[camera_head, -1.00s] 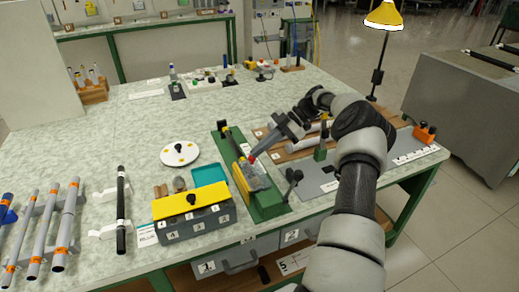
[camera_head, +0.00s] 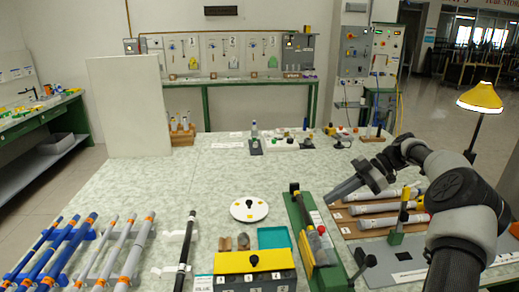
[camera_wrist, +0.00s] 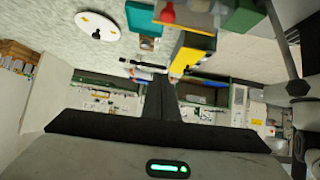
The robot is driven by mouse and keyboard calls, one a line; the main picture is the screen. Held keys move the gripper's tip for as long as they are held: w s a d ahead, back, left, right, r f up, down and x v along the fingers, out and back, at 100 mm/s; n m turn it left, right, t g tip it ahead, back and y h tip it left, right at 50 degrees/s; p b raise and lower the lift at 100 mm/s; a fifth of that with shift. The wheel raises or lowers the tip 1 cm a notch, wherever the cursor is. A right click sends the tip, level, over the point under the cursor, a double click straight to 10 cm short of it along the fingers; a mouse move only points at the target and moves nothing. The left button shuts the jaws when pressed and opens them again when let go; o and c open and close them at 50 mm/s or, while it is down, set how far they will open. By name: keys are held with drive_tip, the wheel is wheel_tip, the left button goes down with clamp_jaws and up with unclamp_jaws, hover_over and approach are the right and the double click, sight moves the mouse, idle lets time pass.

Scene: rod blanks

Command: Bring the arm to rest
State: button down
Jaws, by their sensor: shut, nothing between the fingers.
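My arm reaches in from the right in the head view, bent at the elbow. My gripper (camera_head: 332,198) is shut and empty, pointing down to the left. Its tips appear just above and right of the green fixture (camera_head: 300,222) with its clear guard and red knob. In the wrist view my gripper (camera_wrist: 158,76) shows as a dark narrow shape with the fingers together, and nothing is held between them.
Beside the arm, grey rods lie on a wooden rack (camera_head: 350,222). A yellow lamp (camera_head: 481,98) rises behind the arm at right.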

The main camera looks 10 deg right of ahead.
drive_tip(key=s+a+r+m+h, duration=0.4)
drive_tip(key=s+a+r, duration=0.1)
drive_tip(key=a, duration=0.3)
drive_tip(key=s+a+r+m+h, duration=0.3)
drive_tip(key=s+a+r+h, duration=0.2)
drive_tip(key=a, duration=0.4)
drive_tip(key=s+a+r+m+t+h, duration=0.2)
drive_tip(key=s+m+t, duration=0.3)
drive_tip(key=s+m, duration=1.1)
drive_tip(key=s+r+n+p, duration=0.2)
drive_tip(key=r+p, duration=0.5)
drive_tip(key=s+r+n+p, duration=0.3)
drive_tip(key=r+p, duration=0.4)
